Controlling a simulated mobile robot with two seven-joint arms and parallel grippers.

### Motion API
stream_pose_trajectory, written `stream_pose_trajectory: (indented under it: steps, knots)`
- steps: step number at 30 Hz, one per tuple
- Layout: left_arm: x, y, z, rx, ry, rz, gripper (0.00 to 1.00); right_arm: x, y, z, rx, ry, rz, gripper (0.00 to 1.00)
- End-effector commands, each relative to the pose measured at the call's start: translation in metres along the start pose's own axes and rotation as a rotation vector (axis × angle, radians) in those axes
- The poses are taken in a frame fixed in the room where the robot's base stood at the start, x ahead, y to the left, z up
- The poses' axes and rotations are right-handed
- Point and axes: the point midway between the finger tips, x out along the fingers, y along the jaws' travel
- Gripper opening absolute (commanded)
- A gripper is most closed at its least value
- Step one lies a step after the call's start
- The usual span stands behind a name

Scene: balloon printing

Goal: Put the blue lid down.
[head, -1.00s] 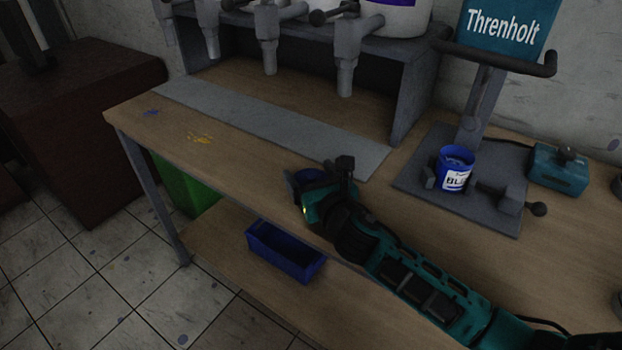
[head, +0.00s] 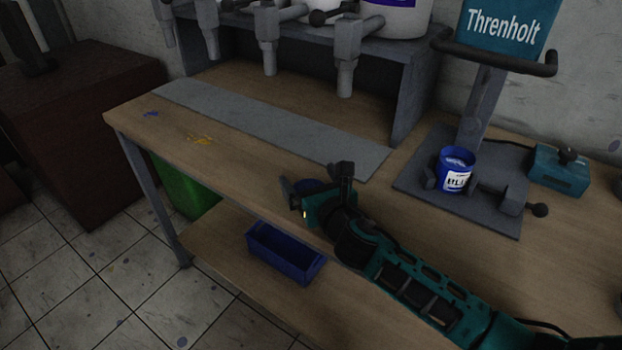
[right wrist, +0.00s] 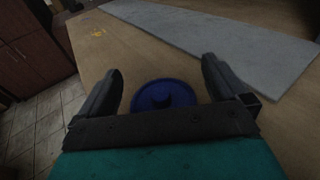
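The blue lid (head: 306,186) lies on the wooden table top near its front edge, partly hidden by my right gripper (head: 317,181) in the head view. In the right wrist view the round lid (right wrist: 163,94) with its raised knob sits between the two fingers of my gripper (right wrist: 161,72). The fingers are spread, with a gap to the lid on each side. A blue tin (head: 456,170) with a white label stands upright on the grey press base at the right. My left gripper is not in view.
A grey strip (head: 270,130) runs along the table below the dispenser taps. The press (head: 480,110) stands at the right beside a teal box (head: 558,170). A blue bin (head: 285,253) sits on the lower shelf, with a green bin (head: 185,188) left of it. The table's left part is clear.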

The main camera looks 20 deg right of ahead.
Motion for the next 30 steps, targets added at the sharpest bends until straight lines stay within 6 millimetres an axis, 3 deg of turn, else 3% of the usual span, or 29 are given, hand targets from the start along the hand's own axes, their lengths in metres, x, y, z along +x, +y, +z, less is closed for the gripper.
stream_pose_trajectory:
  steps: [5, 9, 21, 30]
  knots:
    - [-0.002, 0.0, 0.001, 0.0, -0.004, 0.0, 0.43, -0.001, 0.0, -0.001, 0.0, 0.004, 0.0, 1.0]
    - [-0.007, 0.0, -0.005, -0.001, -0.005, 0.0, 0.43, -0.003, 0.0, 0.015, 0.001, 0.001, 0.0, 1.0]
    - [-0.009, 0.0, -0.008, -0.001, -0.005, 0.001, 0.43, -0.087, 0.0, 0.01, -0.001, 0.004, 0.0, 1.0]
    - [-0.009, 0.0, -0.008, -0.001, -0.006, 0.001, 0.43, -0.119, 0.0, 0.011, -0.001, 0.002, -0.001, 1.0]
